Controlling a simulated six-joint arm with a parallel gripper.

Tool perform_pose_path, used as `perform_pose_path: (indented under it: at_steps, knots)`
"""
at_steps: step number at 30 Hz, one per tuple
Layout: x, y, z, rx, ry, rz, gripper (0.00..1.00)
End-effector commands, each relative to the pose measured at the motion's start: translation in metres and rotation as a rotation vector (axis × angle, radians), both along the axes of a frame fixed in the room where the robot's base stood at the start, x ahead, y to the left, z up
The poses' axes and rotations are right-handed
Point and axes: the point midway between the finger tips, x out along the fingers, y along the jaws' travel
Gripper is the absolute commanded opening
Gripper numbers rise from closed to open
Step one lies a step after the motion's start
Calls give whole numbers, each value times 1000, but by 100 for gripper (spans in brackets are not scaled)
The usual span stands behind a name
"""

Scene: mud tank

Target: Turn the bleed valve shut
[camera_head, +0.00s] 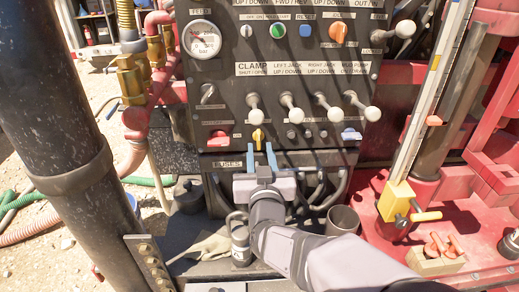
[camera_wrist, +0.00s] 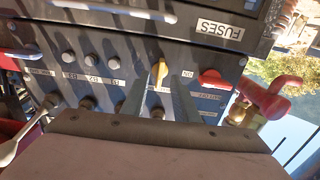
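A small yellow lever knob (camera_head: 258,137) sits upright in the bottom row of the black control panel. It also shows in the wrist view (camera_wrist: 159,71). No readable label marks it as the bleed valve. My gripper (camera_head: 260,149) is in front of the panel's lower edge with its two blue-grey fingers apart. In the wrist view, the fingertips (camera_wrist: 156,80) lie on either side of the yellow knob, with gaps showing between. I cannot tell how deep they reach over it. A red knob (camera_head: 218,138) sits left of it in the head view and also shows in the wrist view (camera_wrist: 213,78).
Several white-balled levers (camera_head: 289,101) stick out above the yellow knob. A pressure gauge (camera_head: 202,39) is at upper left. Red pipework with brass fittings (camera_head: 130,78) stands left of the panel. Hoses and a dark cup (camera_head: 342,220) are below it.

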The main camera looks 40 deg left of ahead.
Motion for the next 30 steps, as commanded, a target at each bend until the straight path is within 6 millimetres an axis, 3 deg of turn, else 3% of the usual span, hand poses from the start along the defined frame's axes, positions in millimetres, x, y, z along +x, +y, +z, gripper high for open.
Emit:
perform_pose_path:
  at_steps: [12,26,30]
  knots:
    - [-27,-27,-1,-1,0,0,27]
    - [-28,-28,0,-1,0,0,27]
    - [-17,-37,-4,-22,22,-8,27]
